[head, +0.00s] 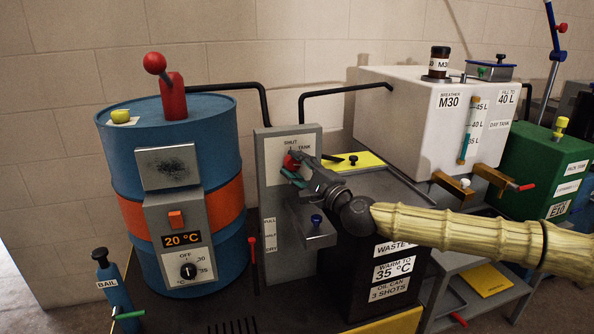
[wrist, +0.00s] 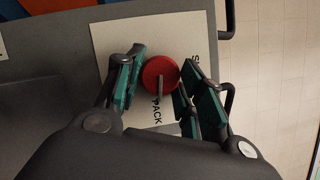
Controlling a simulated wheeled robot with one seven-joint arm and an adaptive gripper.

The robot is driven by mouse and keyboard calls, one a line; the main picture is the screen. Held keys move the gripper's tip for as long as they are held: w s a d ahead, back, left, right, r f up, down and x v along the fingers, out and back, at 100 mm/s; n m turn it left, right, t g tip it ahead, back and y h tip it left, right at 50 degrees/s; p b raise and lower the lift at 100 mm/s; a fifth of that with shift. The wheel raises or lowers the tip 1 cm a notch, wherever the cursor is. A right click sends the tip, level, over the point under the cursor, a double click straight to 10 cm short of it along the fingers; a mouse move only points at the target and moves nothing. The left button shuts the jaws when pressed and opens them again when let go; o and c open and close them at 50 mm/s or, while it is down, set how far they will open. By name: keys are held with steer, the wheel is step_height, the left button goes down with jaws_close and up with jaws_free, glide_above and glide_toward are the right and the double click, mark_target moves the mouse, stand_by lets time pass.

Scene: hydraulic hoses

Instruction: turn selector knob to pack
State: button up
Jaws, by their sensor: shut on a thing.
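The selector knob (head: 290,161) is red and sits on a white plate (head: 306,138) on an upright grey panel. In the head view SHUT and TANK can be read on the plate. In the wrist view the red knob (wrist: 155,68) has a grey pointer bar directed at the word PACK (wrist: 157,111). My gripper (head: 296,171) reaches the knob from the right. The fingers partly hide the knob and plate in the head view.
A blue drum (head: 215,140) with an orange band stands left of the panel. A white day tank (head: 410,110) and green box (head: 540,165) are to the right. A blue-knobbed ledge (head: 312,238) sits below my gripper. Black pipes run behind the panel.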

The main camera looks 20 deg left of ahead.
steer(key=o, duration=1)
steer(key=shift+d, duration=0.15)
steer(key=v, duration=1.1)
steer(key=shift+s+d+f, duration=0.1)
steer(key=shift+s+d, duration=0.15)
steer(key=shift+d, duration=0.05)
